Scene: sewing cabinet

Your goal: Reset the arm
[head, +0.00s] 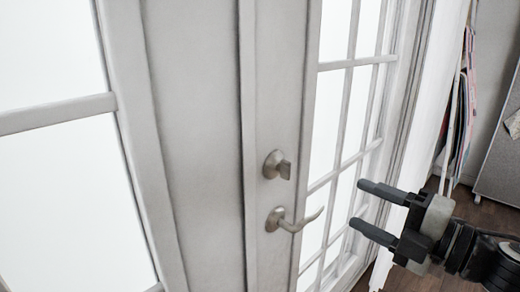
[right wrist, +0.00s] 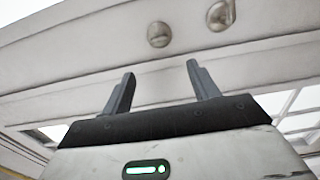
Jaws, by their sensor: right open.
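My right gripper (head: 368,209) is in the lower right of the head view, its two dark fingers apart and pointing left toward the glazed door. Nothing is between the fingers. It also shows in the right wrist view (right wrist: 160,85), open and empty, with the white door surface beyond the fingertips. The gripper appears apart from the door's lever handle (head: 291,221), which lies to its left. My left gripper is not in view.
A white door (head: 262,100) with glass panes fills the middle. A deadbolt knob (head: 277,165) sits above the lever handle. At the right are hanging fabrics (head: 461,112), a grey panel (head: 499,150) and dark wooden floor (head: 482,208).

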